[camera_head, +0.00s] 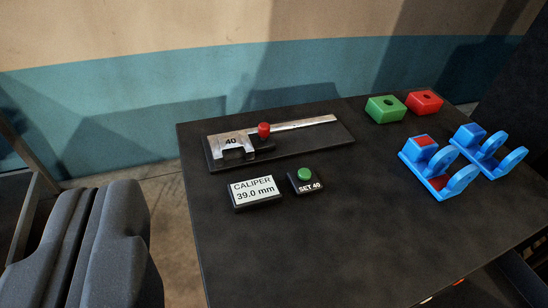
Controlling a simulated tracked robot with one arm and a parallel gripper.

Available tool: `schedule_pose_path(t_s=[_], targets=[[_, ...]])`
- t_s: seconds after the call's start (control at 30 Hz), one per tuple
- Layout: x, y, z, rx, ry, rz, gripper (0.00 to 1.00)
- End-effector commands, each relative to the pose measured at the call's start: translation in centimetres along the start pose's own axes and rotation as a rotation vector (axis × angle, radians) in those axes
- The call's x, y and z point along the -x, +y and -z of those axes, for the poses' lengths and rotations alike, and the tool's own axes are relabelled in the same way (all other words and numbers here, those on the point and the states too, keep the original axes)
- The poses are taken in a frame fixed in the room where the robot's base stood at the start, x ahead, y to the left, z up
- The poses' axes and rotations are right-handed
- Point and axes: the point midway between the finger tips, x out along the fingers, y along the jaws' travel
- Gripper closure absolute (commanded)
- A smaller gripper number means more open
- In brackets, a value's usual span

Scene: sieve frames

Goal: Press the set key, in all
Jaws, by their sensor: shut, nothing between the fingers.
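The set key is a green round button (304,174) on a small black box marked "SET 40" (308,187), on the dark table. Just left of it, a display block (253,190) reads "CALIPER 39.0 mm". Behind both, a silver caliper (300,124) marked "40" lies on a black base plate (335,133), with a red knob (263,130) on its slide. My gripper (100,198) is at the lower left of the view, shut and empty. In the picture it is well left of the set key and touches nothing that I can see.
A green block (385,109) and a red block (424,102), each with a hole, sit at the back right. Two blue holders (440,165) (483,150) stand at the right; the nearer has red in it. The front middle of the table (330,250) is clear.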

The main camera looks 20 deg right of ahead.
Motion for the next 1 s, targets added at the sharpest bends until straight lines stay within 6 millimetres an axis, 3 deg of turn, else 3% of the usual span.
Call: schedule_pose_path(t_s=[0.27,0.37,0.47,0.57,0.8,1.0], targets=[[-0.1,0.1,0.1,-0.003,-0.002,-0.002,1.00],[-1.0,0.5,0.5,-0.026,-0.018,-0.012,1.00],[-3.2,0.3,0.9,-0.081,-0.054,-0.039,1.00],[-6.2,1.6,1.3,-0.165,-0.099,-0.078,1.00],[-13.4,6.3,0.4,-0.403,-0.212,-0.200,1.00],[-18.2,10.6,-1.8,-0.600,-0.289,-0.316,1.00]])
